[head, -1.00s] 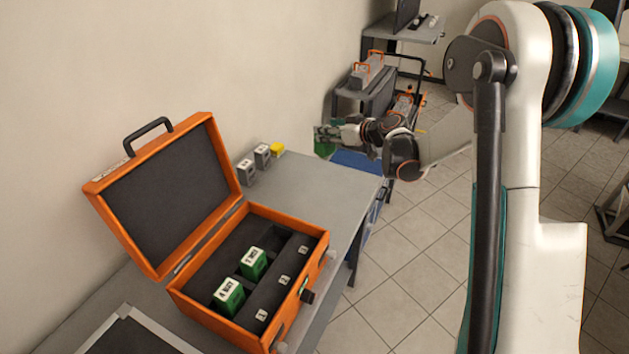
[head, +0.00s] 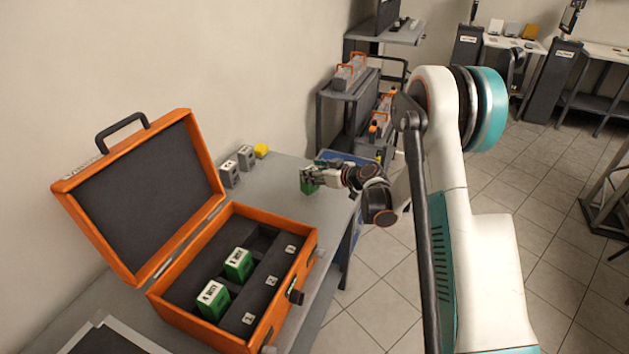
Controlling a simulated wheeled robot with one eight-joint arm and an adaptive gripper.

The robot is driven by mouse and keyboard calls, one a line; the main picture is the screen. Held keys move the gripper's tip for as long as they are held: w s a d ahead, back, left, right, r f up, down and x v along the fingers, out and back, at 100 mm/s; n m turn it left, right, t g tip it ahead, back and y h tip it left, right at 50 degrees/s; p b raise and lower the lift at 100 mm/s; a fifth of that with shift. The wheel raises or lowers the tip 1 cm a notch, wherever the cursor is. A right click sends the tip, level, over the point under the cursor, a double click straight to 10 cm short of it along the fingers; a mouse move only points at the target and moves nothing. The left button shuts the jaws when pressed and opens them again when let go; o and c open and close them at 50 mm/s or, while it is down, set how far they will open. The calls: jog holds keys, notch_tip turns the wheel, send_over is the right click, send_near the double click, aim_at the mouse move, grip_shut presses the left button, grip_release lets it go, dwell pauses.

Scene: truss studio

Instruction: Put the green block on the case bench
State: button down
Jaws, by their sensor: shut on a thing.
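My gripper (head: 310,176) is shut on a green block (head: 309,187) over the far right part of the grey case bench (head: 278,191). The block looks upright and low over the bench top. I cannot tell whether it touches the surface. An open orange case (head: 310,240) stands on the bench, its lid leaning back to the left. Two other green blocks, one nearer (head: 213,299) and one farther (head: 238,264), sit in compartments of the case.
Two grey blocks (head: 229,174) (head: 246,157) and a yellow block (head: 261,151) stand along the wall behind the case. A dark panel with a light frame (head: 92,335) lies at the front left. A cart (head: 350,95) stands beyond the bench. Bare bench shows around the held block.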

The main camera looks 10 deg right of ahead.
jog(key=shift+f+b, duration=0.3)
jog(key=shift+f, duration=1.15)
jog(key=shift+f, duration=0.1)
jog(key=shift+f, duration=0.15)
jog(key=c, duration=0.8)
grip_release()
jog(key=shift+o, duration=0.2)
jog(key=shift+r, duration=0.2)
jog(key=shift+s+d+r, duration=0.15)
jog(key=p+v, duration=0.2)
jog(key=v, duration=0.9)
jog(key=shift+s, duration=0.25)
jog(key=shift+d, duration=0.1)
